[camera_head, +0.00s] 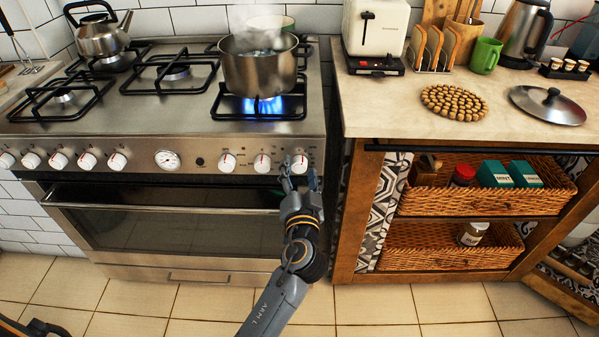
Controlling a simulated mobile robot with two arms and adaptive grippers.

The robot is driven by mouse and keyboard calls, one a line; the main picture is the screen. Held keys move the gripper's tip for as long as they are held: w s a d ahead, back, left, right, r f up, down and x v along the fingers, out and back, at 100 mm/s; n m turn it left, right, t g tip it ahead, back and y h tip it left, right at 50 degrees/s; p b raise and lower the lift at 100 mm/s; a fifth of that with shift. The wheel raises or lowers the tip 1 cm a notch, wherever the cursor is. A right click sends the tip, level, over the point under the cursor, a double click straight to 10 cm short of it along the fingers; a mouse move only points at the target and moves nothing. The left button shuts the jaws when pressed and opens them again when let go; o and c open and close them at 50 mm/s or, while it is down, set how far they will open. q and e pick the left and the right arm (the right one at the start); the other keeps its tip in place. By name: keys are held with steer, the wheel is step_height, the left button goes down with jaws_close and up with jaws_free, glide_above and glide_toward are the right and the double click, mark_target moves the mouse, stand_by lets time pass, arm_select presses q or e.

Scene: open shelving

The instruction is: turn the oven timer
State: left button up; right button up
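The steel oven (180,232) has a front panel with a row of white knobs with red marks. A round white dial (168,160) with a red pointer sits left of the panel's middle. The rightmost knob (300,163) is partly hidden by my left gripper (300,174). Its two fingers are apart, one on each side of that knob. I cannot tell whether they touch it. Which of these is the timer is not readable from the markings. My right gripper is not seen.
A steaming pot (260,72) stands over a lit blue flame, above the knobs. A kettle (100,34) stands at the back left. The oven door handle (165,208) runs below the panel. To the right is a wooden counter unit (345,225) with wicker baskets (486,202).

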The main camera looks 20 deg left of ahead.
arm_select(q)
steer(key=v, duration=1.2)
stand_by(0.3)
